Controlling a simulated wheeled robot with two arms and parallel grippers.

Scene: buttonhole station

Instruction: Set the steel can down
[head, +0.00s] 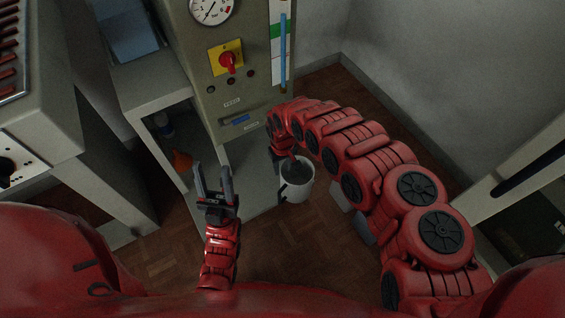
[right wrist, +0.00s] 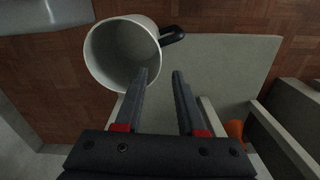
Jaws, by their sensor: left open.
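The steel can (head: 299,187) is a pale, open-topped mug-like vessel with a dark handle. In the right wrist view the can (right wrist: 104,62) is at the upper left, its handle pointing right, just beyond the fingertips. My left gripper (head: 211,169) is open and empty, pointing up, left of the can.
A grey low platform (head: 250,190) lies at the cabinet's foot; the can shows at its right edge, with wooden floor (head: 325,215) beyond. An orange object (head: 181,160) is in the open shelf at left. The control panel (head: 225,85) has a red knob.

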